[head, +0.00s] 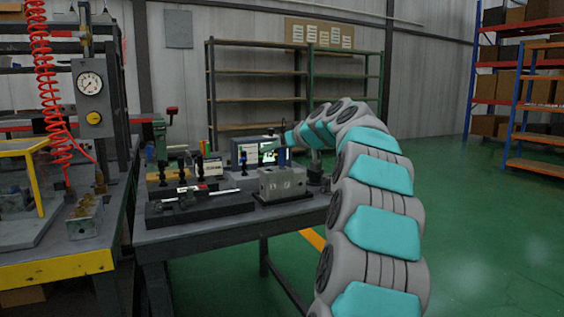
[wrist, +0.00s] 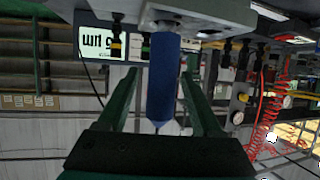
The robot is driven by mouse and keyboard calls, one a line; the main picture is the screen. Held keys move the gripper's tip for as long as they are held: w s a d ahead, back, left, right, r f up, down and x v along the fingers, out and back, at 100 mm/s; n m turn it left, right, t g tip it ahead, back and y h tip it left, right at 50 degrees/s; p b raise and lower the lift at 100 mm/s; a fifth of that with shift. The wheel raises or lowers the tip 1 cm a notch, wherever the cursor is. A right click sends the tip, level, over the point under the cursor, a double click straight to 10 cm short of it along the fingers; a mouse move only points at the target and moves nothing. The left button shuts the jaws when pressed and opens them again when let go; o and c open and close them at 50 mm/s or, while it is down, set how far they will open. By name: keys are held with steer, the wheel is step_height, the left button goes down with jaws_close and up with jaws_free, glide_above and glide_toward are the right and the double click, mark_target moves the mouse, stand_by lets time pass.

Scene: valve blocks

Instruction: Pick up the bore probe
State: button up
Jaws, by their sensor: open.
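The bore probe shows as a blue cylindrical handle (wrist: 163,80) in the wrist view, which is upside down. It joins the underside of a grey block (wrist: 205,12) at the picture's top. In the head view the blue handle (head: 283,158) stands upright on top of the grey metal valve block (head: 282,183). My gripper (wrist: 158,74) is open, with one green finger on each side of the handle. Gaps show between the handle and both fingers. In the head view, my gripper is small and partly hidden by my arm, just above the handle.
On the grey bench (head: 190,233) are black-handled tools (head: 199,164), a silver rod (head: 212,194) on a black base and a lit display (head: 268,151). A pressure gauge (head: 90,83) and red coiled hose (head: 48,90) are at left. Green floor (head: 490,240) is clear at right.

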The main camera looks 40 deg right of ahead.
steer(key=shift+w, duration=0.1)
steer(key=shift+c, duration=0.4)
jaws_close()
